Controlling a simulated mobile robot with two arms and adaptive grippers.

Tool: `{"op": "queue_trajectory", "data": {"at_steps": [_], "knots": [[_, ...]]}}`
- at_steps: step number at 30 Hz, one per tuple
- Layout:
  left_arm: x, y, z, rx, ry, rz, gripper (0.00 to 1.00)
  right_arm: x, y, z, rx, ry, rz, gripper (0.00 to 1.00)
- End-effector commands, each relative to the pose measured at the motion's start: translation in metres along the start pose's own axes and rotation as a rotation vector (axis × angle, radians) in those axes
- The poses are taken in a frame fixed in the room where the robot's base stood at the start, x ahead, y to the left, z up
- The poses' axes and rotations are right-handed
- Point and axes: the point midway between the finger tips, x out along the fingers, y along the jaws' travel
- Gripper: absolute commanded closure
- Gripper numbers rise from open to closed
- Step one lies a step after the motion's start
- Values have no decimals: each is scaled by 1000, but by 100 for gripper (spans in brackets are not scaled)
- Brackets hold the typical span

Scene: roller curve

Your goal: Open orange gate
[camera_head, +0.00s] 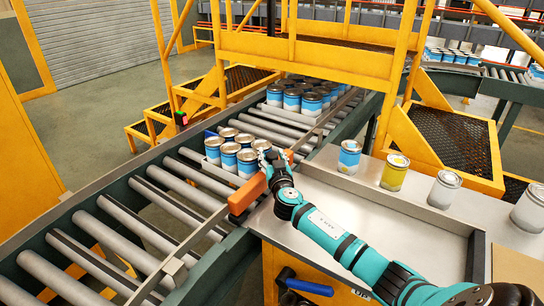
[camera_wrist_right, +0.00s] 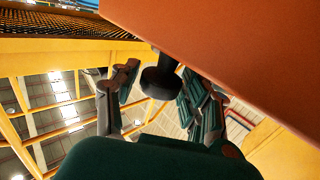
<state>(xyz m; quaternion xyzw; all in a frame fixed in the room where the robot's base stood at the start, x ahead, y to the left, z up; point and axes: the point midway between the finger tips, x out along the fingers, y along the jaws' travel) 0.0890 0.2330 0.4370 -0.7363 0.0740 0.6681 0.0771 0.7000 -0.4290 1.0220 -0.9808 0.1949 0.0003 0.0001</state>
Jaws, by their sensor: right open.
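The orange gate (camera_head: 246,195) is a bar along the near side rail of the roller conveyor, beside the tray of cans. In the right wrist view the orange gate (camera_wrist_right: 230,50) fills the upper right as a broad slanted face. A black round knob (camera_wrist_right: 160,82) sticks out from it. My right gripper (camera_head: 270,160) is at the gate's far part. In the wrist view its fingers are open, with the knob between them; whether they touch it I cannot tell. The arm partly hides the gate. My left gripper is out of view.
A tray of blue and white cans (camera_head: 229,155) sits on the rollers behind the gate, another batch (camera_head: 298,97) farther back. Several single cans, one yellow (camera_head: 395,172), stand along the metal table (camera_head: 390,215). Yellow frames and steps rise behind. Near rollers (camera_head: 140,235) are clear.

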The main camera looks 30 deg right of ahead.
Motion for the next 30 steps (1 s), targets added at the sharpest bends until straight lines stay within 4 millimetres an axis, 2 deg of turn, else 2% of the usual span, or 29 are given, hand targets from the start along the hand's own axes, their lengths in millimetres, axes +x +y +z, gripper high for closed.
{"op": "queue_trajectory", "data": {"at_steps": [4,5,15,30], "knots": [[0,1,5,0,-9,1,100,0,0,0,0,0,0,54],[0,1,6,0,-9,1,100,0,0,0,0,0,0,57],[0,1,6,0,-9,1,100,0,0,0,0,0,0,100],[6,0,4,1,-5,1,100,2,2,3,2,0,12,100]]}}
